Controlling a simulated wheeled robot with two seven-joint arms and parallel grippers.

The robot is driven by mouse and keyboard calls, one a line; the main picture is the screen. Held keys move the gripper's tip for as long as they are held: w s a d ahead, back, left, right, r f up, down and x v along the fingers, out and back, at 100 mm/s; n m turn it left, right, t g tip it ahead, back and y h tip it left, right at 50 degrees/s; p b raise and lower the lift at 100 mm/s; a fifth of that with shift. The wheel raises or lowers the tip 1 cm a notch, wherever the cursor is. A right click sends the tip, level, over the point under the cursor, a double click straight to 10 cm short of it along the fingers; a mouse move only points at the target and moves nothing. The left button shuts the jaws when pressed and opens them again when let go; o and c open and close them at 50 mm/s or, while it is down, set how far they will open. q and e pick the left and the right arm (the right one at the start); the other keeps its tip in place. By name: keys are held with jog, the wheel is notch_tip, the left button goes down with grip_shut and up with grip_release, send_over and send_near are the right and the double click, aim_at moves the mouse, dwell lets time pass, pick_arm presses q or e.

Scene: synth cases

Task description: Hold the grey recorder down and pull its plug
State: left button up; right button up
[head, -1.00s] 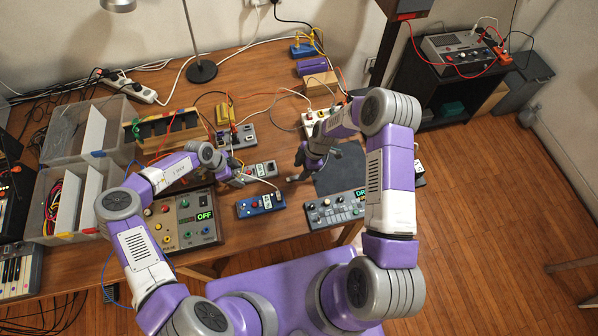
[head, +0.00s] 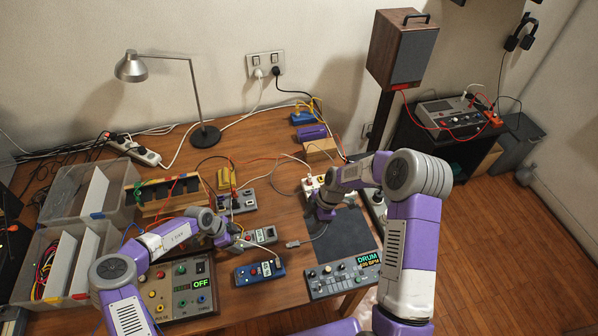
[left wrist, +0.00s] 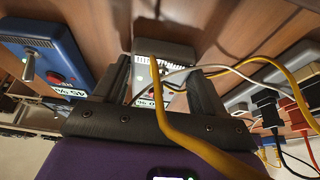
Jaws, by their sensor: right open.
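The grey recorder (head: 262,236) lies on the table behind a blue box with a red knob (head: 258,271). My left gripper (head: 236,236) is at its left end.
A drum machine (head: 342,275) stands at the front edge of the dark mat (head: 345,238). Yellow and white cables cross close to my left fingers in the wrist view.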

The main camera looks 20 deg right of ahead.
pick_arm(q)
jog(key=o, duration=0.4)
jog(key=v, duration=1.2)
notch_tip(320, 180, up, 10)
jog(key=p, duration=1.2)
